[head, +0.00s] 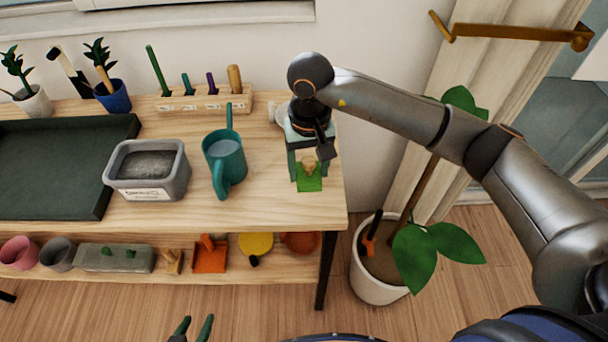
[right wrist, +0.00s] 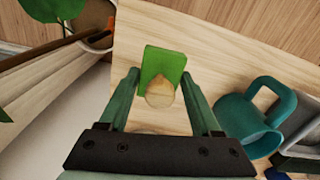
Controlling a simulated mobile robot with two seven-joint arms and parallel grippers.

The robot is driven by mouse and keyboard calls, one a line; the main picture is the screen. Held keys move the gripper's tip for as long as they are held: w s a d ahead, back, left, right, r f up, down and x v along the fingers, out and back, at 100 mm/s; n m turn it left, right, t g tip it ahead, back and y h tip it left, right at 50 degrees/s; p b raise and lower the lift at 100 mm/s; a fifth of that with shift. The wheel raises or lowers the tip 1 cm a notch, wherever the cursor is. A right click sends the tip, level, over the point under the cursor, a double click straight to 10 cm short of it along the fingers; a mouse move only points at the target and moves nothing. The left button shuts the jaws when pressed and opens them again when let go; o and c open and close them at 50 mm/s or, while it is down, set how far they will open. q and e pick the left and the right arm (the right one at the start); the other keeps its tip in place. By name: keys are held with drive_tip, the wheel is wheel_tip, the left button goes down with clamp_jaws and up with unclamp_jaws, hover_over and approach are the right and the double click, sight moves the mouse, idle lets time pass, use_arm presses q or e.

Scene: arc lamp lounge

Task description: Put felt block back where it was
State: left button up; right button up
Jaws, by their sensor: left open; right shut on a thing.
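The green felt block (head: 309,183) with a tan wooden knob is at the right end of the wooden table (head: 270,200). My right gripper (head: 307,172) points down and is shut on it. In the right wrist view the felt block (right wrist: 163,62) sits between the two fingertips of my right gripper (right wrist: 160,90), over the bare tabletop near its edge. I cannot tell whether it touches the tabletop. My left gripper (head: 193,328) shows only its fingertips at the bottom edge, open and empty, in front of the table.
A teal watering can (head: 225,160) stands left of the block, then a grey tub (head: 180,165) and a dark green tray (head: 60,205). A slotted wooden holder (head: 200,103) with upright tools is behind. A lower shelf holds small pots and tools. A potted plant (head: 375,285) stands right of the table.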

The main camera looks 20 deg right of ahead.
sight(304, 177)
drive_tip(key=shift+w+a+f, duration=0.2)
drive_tip(key=shift+w+f, duration=0.5)
drive_tip(key=shift+f, duration=0.2)
wheel_tip(304, 177, down, 3)
drive_tip(key=shift+w+p, duration=0.1)
drive_tip(key=shift+p, duration=0.2)
drive_tip(key=shift+f+b, duration=0.35)
drive_tip(key=o, duration=1.2)
drive_tip(key=shift+r, duration=0.1)
drive_tip(key=shift+r+p, duration=0.35)
drive_tip(key=shift+p, duration=0.1)
wheel_tip(304, 177, up, 12)
drive_tip(key=shift+f+b, duration=0.15)
drive_tip(key=shift+b, duration=0.35)
